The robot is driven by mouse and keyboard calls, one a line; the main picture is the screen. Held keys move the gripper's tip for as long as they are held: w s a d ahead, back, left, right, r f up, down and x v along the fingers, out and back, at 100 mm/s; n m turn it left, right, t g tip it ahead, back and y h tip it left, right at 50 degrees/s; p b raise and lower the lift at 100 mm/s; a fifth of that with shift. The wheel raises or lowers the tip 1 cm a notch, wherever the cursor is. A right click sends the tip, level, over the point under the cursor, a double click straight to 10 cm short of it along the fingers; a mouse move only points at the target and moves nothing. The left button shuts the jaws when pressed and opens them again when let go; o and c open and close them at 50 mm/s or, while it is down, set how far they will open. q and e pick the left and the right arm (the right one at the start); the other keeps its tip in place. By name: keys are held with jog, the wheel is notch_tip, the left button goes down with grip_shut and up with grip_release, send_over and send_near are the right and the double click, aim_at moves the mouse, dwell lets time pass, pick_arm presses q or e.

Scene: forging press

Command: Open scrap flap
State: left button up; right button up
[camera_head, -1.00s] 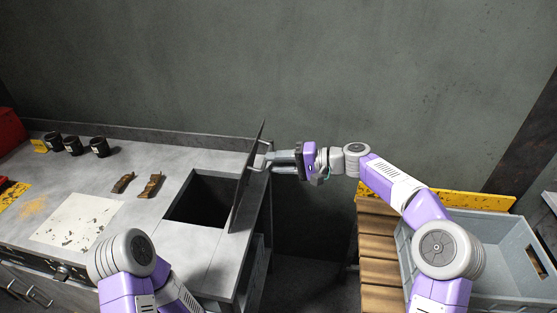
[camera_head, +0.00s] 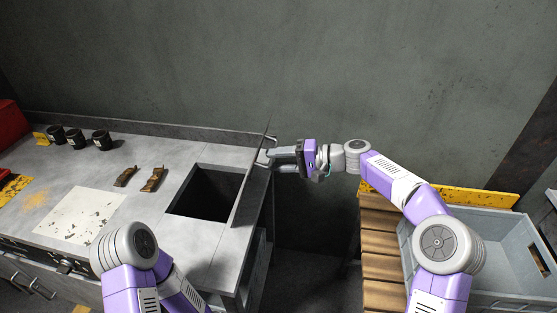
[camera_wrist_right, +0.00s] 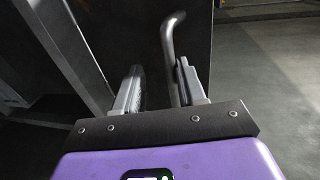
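The scrap flap (camera_head: 252,183) is a thin dark plate, seen almost edge-on. It stands up at the right side of the square dark scrap opening (camera_head: 207,192), which is uncovered. My right gripper (camera_head: 270,158) is on the flap's right side at its bar handle. In the right wrist view the bent metal handle (camera_wrist_right: 170,50) passes between the fingers of my right gripper (camera_wrist_right: 163,82). It lies close to the right finger, with a gap to the left finger. My left arm shows at the lower left, but its gripper is out of view.
Two brown metal pieces (camera_head: 152,179) and several black cups (camera_head: 78,138) are on the grey bench left of the opening. A grey crate (camera_head: 483,222) stands on slatted wood at the right. A dark floor gap separates it from the bench.

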jog(key=p+v, duration=0.1)
jog(key=v, duration=0.6)
jog(key=shift+d+p, duration=0.25)
jog(key=shift+p, duration=0.05)
jog(key=shift+s, duration=0.1)
jog(key=s+a+f+m+g+h+p, duration=0.1)
jog(key=s+f+h, duration=0.25)
jog(key=f, duration=0.95)
jog(key=s+a+f+m+h+p, duration=0.1)
jog(key=s+f+m+h, duration=0.2)
jog(key=f, duration=1)
jog(key=s+d+f+n+h, duration=0.1)
jog(key=s+f, duration=0.4)
jog(key=s, duration=0.3)
jog(key=s+d+f+n+g+h, duration=0.1)
jog(key=s+f+h, duration=0.1)
jog(key=s+f, duration=0.3)
jog(key=s+d+f+n+h+p, duration=0.1)
jog(key=s+f, duration=0.3)
jog(key=s, duration=0.8)
jog(key=shift+s+f+n+h, duration=0.15)
jog(key=shift+f+n+h, duration=0.15)
jog(key=shift+f+h, duration=0.15)
